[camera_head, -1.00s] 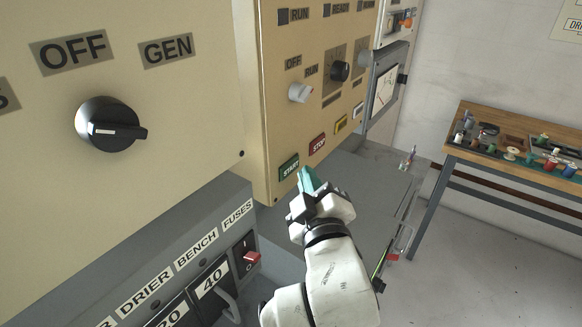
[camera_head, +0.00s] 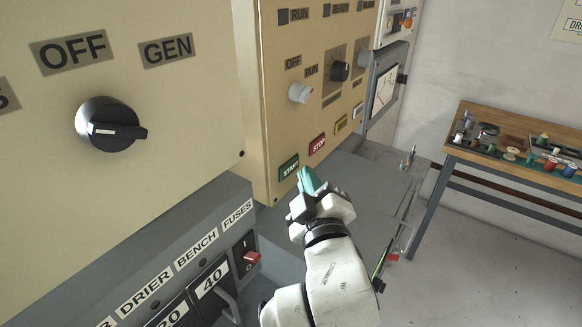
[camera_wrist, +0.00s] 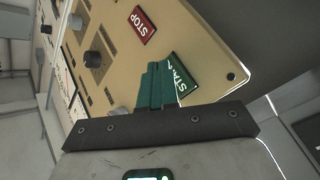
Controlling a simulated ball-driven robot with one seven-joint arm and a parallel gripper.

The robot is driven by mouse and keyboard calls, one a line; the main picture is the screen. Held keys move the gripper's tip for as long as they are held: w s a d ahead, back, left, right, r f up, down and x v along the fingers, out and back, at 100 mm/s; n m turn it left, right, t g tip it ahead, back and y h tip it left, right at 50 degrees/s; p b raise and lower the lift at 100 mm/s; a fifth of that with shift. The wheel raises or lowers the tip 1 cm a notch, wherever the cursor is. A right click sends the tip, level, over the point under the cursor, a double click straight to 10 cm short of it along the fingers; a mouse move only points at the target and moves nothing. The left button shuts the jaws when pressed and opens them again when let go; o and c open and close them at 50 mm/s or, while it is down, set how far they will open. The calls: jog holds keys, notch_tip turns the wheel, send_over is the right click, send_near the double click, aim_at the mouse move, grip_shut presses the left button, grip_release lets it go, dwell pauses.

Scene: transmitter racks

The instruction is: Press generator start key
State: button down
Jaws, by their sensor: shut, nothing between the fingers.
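The green START key (camera_head: 289,167) is on the lower part of the beige generator panel (camera_head: 275,100), left of the red STOP key (camera_head: 317,144). My gripper (camera_head: 308,178) is shut and empty, its teal fingertips just right of the START key in the head view. In the wrist view the shut fingers (camera_wrist: 157,88) stand beside the START key (camera_wrist: 183,74) and overlap its edge. I cannot tell whether they touch it. The STOP key (camera_wrist: 142,22) also shows there, farther up.
A yellow key (camera_head: 341,124), a white knob (camera_head: 300,92) and a black knob (camera_head: 340,71) share the panel. A changeover knob (camera_head: 108,124) is on the nearer panel at left. A fuse switch (camera_head: 247,257) is below. A workbench (camera_head: 520,150) stands at right.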

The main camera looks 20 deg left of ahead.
jog(key=shift+a, duration=0.2)
jog(key=shift+w+a, duration=0.15)
jog(key=shift+a, duration=0.05)
jog(key=shift+w+a+b, duration=0.1)
jog(key=shift+a+b, duration=0.2)
jog(key=shift+b, duration=0.1)
dwell(0.8)
jog(key=shift+d, duration=0.1)
jog(key=shift+s+d+p, duration=0.3)
jog(key=shift+d+p, duration=0.2)
jog(key=shift+d, duration=0.1)
jog(key=d+p, duration=0.1)
jog(key=s+d+p, duration=0.1)
jog(key=d, duration=0.1)
jog(key=d+p, duration=0.1)
jog(key=shift+s+d, duration=0.35)
